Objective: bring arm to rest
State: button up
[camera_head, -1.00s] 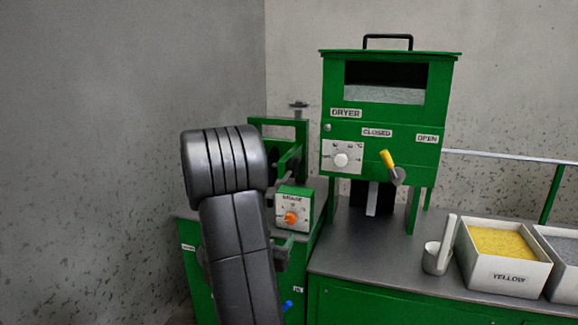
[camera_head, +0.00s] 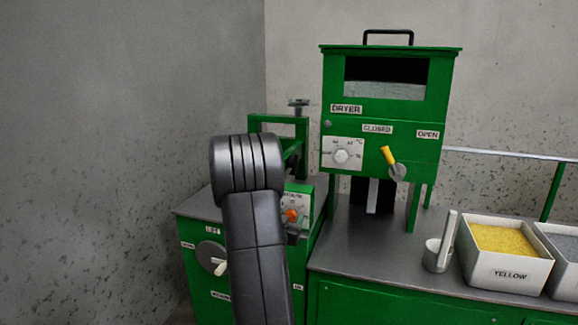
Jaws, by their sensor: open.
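My arm (camera_head: 252,235) rises from the bottom of the head view, left of centre, as a dark grey link with a rounded, ribbed elbow at its top. The elbow stands in front of the smaller green machine and covers part of it. My gripper cannot be made out; it is outside the view or hidden behind the arm. A small dark grey shape shows just right of the arm, below the orange knob (camera_head: 291,215), and I cannot tell what it belongs to. No blue cable can be made out.
A green dryer (camera_head: 385,125) with a yellow-handled lever (camera_head: 389,157) stands on the grey bench (camera_head: 345,245). A white scoop (camera_head: 440,245), a box of yellow granules (camera_head: 508,275) and a grey-filled box (camera_head: 565,240) are at right. A grey dial (camera_head: 212,257) is left of the arm.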

jog(key=m+b, duration=0.9)
jog(key=m, duration=1.1)
jog(key=shift+f+m+b, duration=0.15)
jog(key=shift+m+b, duration=0.15)
